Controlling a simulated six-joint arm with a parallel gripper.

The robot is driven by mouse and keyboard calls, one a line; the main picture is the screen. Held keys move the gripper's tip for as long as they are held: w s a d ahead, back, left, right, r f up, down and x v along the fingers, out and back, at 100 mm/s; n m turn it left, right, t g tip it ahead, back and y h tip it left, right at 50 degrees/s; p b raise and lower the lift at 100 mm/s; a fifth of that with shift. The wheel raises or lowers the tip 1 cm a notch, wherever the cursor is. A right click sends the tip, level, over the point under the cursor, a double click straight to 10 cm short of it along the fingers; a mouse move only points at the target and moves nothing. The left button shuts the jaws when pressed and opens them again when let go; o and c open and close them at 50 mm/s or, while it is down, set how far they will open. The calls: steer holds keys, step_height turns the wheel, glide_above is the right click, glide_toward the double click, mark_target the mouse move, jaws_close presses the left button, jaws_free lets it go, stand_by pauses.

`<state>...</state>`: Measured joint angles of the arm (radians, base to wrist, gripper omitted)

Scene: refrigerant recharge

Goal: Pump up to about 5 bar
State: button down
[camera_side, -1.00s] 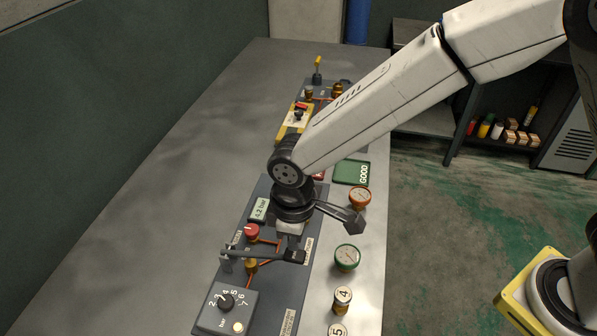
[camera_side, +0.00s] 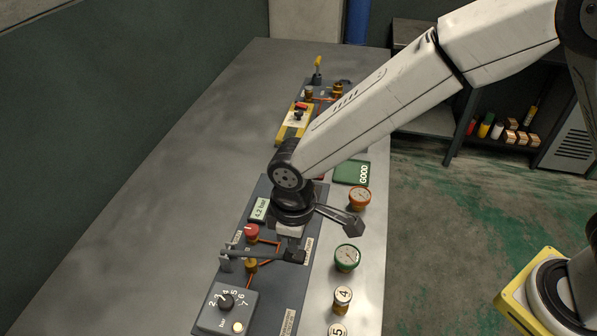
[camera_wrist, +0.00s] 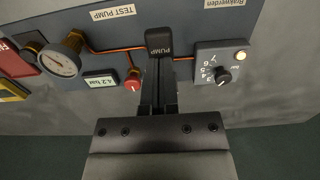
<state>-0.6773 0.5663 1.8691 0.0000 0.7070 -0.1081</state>
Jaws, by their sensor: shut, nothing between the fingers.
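The pump lever (camera_side: 262,255) is a dark bar low over the test panel, and its black end pad (camera_side: 294,256) is marked PUMP. The pad (camera_wrist: 160,40) also shows in the wrist view, just beyond my fingertips. My gripper (camera_side: 291,245) is shut and empty, pointing down over the pad end of the lever. In the wrist view my fingers (camera_wrist: 160,66) reach up to the pad; I cannot tell whether they touch it. The small display (camera_side: 260,210) reads 4.2 bar, and it reads the same in the wrist view (camera_wrist: 101,82).
A red knob (camera_side: 251,231) sits beside the lever. A selector dial (camera_side: 226,300) with bar numbers and a pale lamp (camera_side: 238,326) is at the front. The bench's left part (camera_side: 170,200) is clear.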

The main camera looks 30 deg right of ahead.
steer(key=shift+f, duration=1.85)
steer(key=shift+r, duration=2.25)
steer(key=shift+r, duration=0.15)
steer(key=shift+r, duration=2.35)
steer(key=s+d+m+t, duration=0.1)
steer(key=s+d+m, duration=0.1)
steer(key=d, duration=0.7)
steer(key=s+d+f+m, duration=0.1)
steer(key=d+m, duration=0.3)
steer(key=d, duration=0.5)
steer(key=s+d+m+t, duration=0.1)
steer(key=s+d+m, duration=0.2)
steer(key=d, duration=0.6)
steer(key=shift+d+f+t, duration=0.3)
steer(key=shift+f, duration=0.05)
